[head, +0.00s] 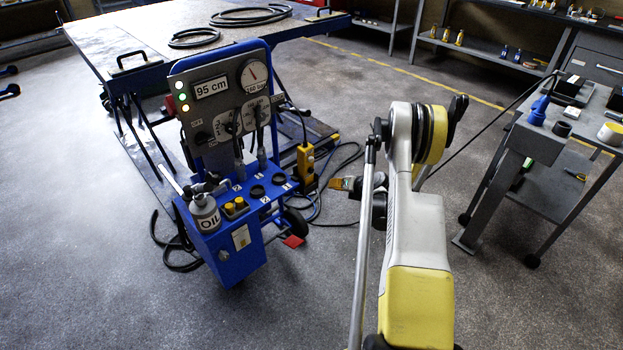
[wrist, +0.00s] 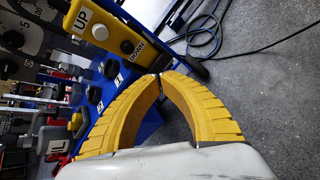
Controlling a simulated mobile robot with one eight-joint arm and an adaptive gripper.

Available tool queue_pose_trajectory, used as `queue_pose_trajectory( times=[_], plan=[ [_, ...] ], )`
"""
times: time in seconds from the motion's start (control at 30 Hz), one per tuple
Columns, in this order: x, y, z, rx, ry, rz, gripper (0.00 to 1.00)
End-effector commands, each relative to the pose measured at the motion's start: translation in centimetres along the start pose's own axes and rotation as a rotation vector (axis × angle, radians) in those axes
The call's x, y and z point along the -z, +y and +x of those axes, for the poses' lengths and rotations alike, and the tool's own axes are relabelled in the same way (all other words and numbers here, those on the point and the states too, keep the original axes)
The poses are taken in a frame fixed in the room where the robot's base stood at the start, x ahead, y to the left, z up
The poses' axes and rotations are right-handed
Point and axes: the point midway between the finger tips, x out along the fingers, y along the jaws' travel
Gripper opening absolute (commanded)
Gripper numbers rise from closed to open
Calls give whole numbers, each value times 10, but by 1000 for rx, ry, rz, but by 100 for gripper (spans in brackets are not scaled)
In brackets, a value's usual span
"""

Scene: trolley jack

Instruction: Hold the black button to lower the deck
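The yellow control pendant (head: 305,165) hangs at the right side of the blue pump cart (head: 232,215). In the wrist view the pendant (wrist: 112,32) carries an UP label, a pale button (wrist: 100,32), a black button (wrist: 127,46) and a DOWN label. My gripper (wrist: 160,75) has its curved yellow fingers brought together at the tips, with nothing between them. The tips are close to the pendant's DOWN end; I cannot tell whether they touch it. In the head view my gripper (head: 342,183) is right of the pendant. The deck (head: 165,35) is raised; the display reads 95 cm.
Black cables lie on the floor behind the pendant. An oil bottle (head: 205,213) stands on the cart's front left. Black hoses (head: 250,15) lie on the deck. A grey workbench (head: 550,140) stands at the right. The floor in front is clear.

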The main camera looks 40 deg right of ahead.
Motion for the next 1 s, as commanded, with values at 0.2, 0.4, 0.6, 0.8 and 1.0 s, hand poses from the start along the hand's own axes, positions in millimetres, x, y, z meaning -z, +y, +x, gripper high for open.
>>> queue_pose_trajectory(
  times=[0.2,0.4,0.6,0.8,1.0],
  plan=[
    [10,-11,2,14,20,-12,0],
    [10,-10,2,14,20,-11,0],
    [8,-8,6,14,19,-12,0],
    [-1,2,24,13,21,-13,0],
    [-13,14,48,12,20,-12,0]
  ],
)
